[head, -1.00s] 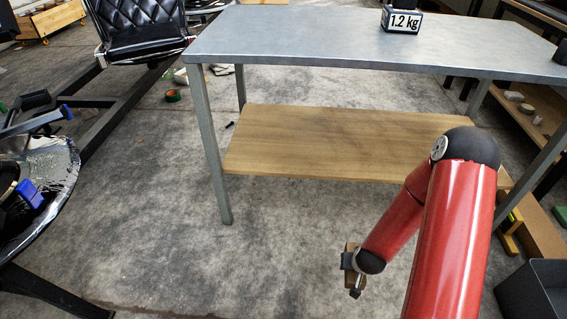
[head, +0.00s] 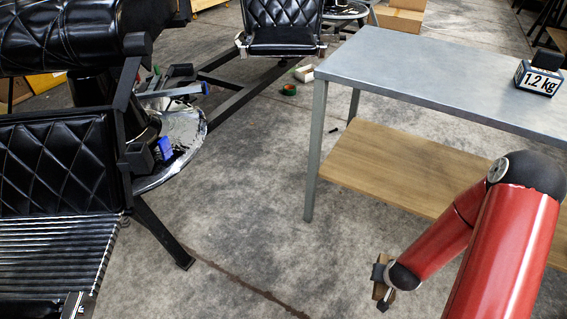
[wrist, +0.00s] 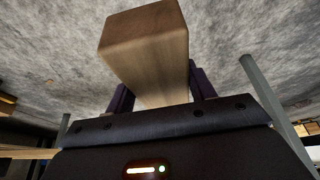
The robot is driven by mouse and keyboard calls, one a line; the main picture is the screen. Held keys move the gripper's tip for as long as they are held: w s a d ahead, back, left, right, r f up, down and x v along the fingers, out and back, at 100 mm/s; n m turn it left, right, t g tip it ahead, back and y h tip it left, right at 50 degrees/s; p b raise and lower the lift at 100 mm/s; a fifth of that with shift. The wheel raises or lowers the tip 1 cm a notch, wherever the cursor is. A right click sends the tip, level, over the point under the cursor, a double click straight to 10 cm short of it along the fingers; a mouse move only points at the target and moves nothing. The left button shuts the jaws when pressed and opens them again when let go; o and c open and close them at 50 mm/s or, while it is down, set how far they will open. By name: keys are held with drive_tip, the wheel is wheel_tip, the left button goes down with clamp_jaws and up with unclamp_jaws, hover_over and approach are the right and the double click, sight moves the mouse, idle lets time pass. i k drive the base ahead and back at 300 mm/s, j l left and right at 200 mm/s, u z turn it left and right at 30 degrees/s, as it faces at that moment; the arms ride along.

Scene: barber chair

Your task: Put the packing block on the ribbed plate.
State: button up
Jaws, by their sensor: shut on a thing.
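The packing block, a pale wooden bar (wrist: 150,45), is held between the dark fingers of my gripper (wrist: 163,92) in the wrist view, its end sticking out beyond them. In the head view my gripper (head: 382,284) hangs low over the concrete floor at the lower right, with part of the block (head: 378,262) showing; the arm partly hides it. The ribbed plate (head: 55,245), with shiny metal ridges, is at the lower left below a black quilted panel. It is well to the left of my gripper, and the picture's edge cuts it off.
A metal table (head: 430,75) with a wooden lower shelf (head: 400,165) and a 1.2 kg weight (head: 538,78) stands at right. Black barber chairs (head: 283,25) are at left and back. A dark chair leg (head: 165,235) slants to the floor. Bare floor lies between.

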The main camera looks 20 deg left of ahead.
sight(37, 246)
drive_tip(key=k+j+u, duration=0.1)
drive_tip(key=u, duration=4.2)
drive_tip(key=i+j, duration=0.1)
drive_tip(key=i, duration=0.4)
drive_tip(key=i+j+z, duration=0.1)
drive_tip(key=i, duration=0.4)
drive_tip(key=i+j, duration=0.2)
drive_tip(key=i, duration=0.3)
drive_tip(key=i+l+z, duration=0.1)
drive_tip(key=i+z, duration=0.4)
drive_tip(key=i, duration=0.35)
drive_tip(key=i+j+z, duration=0.25)
drive_tip(key=i+z, duration=0.25)
drive_tip(key=i, duration=0.4)
drive_tip(key=z, duration=2)
drive_tip(key=j, duration=0.1)
